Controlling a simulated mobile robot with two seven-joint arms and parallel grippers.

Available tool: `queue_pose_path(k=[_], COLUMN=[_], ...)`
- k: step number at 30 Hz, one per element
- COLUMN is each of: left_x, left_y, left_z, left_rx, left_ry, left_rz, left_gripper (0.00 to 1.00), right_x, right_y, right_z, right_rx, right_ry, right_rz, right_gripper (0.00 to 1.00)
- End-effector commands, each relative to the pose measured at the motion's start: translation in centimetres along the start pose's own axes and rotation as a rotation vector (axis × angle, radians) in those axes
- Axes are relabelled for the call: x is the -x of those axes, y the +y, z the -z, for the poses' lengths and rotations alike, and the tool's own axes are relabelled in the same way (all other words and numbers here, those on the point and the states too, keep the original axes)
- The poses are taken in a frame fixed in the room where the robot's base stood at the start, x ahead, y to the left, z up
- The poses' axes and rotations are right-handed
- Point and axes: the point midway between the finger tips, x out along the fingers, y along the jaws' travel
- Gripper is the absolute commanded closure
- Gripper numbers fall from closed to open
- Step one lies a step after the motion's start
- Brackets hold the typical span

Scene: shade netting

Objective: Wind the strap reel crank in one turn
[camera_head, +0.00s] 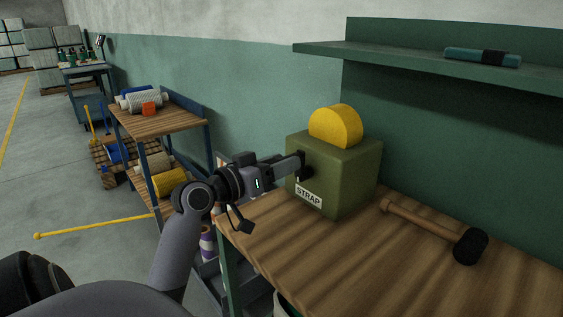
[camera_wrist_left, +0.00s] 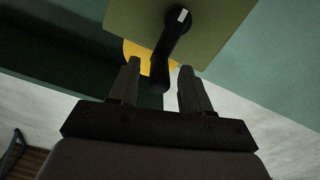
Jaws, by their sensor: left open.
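The strap reel is an olive-green box (camera_head: 336,173) with a white STRAP label (camera_head: 309,194) and a yellow disc (camera_head: 337,126) rising from its top. It stands on the wooden bench. Its black crank shows in the left wrist view (camera_wrist_left: 172,40), with a white mark near its hub and its handle reaching down between my fingers. My left gripper (camera_head: 301,160) is at the box's left face; the left wrist view shows its two fingers (camera_wrist_left: 158,88) open on either side of the crank handle. Contact cannot be told. My right gripper is not in view.
A mallet (camera_head: 435,228) with a black head lies on the bench (camera_head: 330,257) right of the box. A green shelf (camera_head: 430,66) above holds a teal roll (camera_head: 482,57). A shelf cart (camera_head: 165,122) with rolls stands at the left.

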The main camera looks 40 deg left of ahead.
Motion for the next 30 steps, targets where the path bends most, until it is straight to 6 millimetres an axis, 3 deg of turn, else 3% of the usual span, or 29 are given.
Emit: queue_pose_path(k=[10,11,15,30], left_x=[-0.46,-0.45,-0.44,-0.42], left_y=[0.05,0.05,0.05,0.48], left_z=[-0.03,-0.03,-0.03,-0.37], left_rx=[0.000,0.000,0.001,-0.105], left_ry=[0.000,0.000,0.000,-0.003], left_rz=[-0.001,-0.001,-0.001,-0.001], left_gripper=[0.52,0.58,1.00,1.00], right_x=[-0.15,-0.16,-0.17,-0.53], right_y=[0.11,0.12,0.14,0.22], right_z=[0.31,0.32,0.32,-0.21], right_rx=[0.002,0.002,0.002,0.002], right_ry=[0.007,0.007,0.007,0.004], right_rz=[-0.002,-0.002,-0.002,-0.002], right_gripper=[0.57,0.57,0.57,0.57])
